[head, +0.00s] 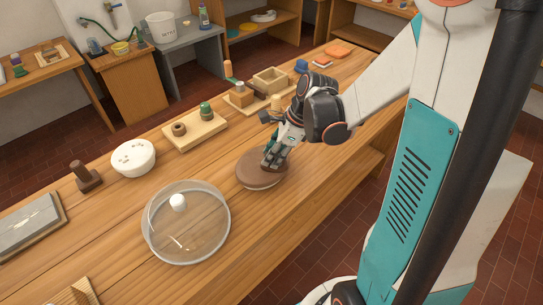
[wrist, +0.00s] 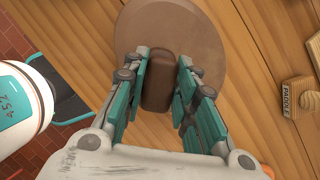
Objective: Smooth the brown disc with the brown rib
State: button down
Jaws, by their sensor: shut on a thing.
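The brown disc (head: 250,178) lies flat near the middle of the wooden workbench, on a thin pale rim. It fills the upper middle of the wrist view (wrist: 205,30). My gripper (head: 270,160) is over the disc, pointing down. In the wrist view it is shut on the brown rib (wrist: 158,82), a dark brown rounded block between the teal finger pads. The rib is over the near part of the disc; whether it touches the surface I cannot tell.
A clear dome with a white knob (head: 178,203) stands left of the disc. A white speckled bowl (head: 133,158), a wooden board (head: 195,132) with small pieces and a wooden tray (head: 250,103) stand behind. A block marked PADDLE (wrist: 298,97) is to the right in the wrist view.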

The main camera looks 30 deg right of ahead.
jog(key=shift+w+d, duration=0.7)
jog(key=shift+d, duration=0.2)
jog(key=shift+w+d, duration=0.1)
jog(key=shift+w, duration=1.4)
jog(key=shift+w+a+b, duration=0.5)
jog(key=shift+w+a, duration=0.55)
jog(key=shift+w, duration=0.1)
jog(key=shift+w+a, duration=0.15)
jog(key=shift+a, duration=1.4)
jog(key=shift+s+a, duration=1.05)
jog(key=shift+a, duration=0.05)
jog(key=shift+s+a, duration=0.1)
jog(key=shift+s, duration=1.4)
jog(key=shift+s+d, duration=1)
jog(key=shift+s, duration=0.2)
jog(key=shift+d, duration=1.55)
